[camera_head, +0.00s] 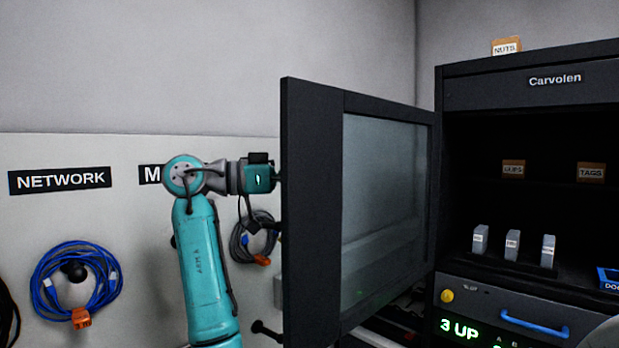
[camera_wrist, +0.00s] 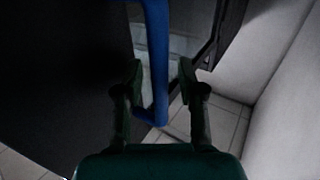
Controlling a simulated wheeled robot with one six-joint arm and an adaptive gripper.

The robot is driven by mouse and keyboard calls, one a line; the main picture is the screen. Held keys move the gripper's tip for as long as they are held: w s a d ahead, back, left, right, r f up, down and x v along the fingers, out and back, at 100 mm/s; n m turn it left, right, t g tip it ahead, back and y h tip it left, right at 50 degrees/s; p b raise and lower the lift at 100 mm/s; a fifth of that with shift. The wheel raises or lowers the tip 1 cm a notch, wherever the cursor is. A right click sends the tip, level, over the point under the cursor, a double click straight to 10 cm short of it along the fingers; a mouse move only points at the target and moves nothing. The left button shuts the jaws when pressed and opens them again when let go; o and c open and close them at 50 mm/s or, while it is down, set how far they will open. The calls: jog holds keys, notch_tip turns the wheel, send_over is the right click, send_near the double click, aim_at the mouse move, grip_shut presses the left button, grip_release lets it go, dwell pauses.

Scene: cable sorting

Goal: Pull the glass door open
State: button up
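The glass door (camera_head: 312,210) is dark-framed with a cloudy glass pane. In the head view it stands swung wide open, out from the cabinet (camera_head: 530,93). Its blue bar handle (camera_wrist: 157,45) shows in the wrist view, running down from the top edge. My gripper (camera_wrist: 161,72) is open, with one finger on each side of the handle and a visible gap on both sides. In the head view my arm reaches the far side of the door, and the door hides my fingers and the handle.
The open cabinet holds small bins (camera_head: 513,169) and grey boxes (camera_head: 512,245) on shelves. A lower panel has a blue handle (camera_head: 535,323). A wall board holds a coiled blue cable (camera_head: 48,287) and a grey cable (camera_head: 238,240) near my arm.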

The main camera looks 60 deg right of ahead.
jog(key=shift+a, duration=0.1)
jog(key=v, duration=1.2)
dwell(0.5)
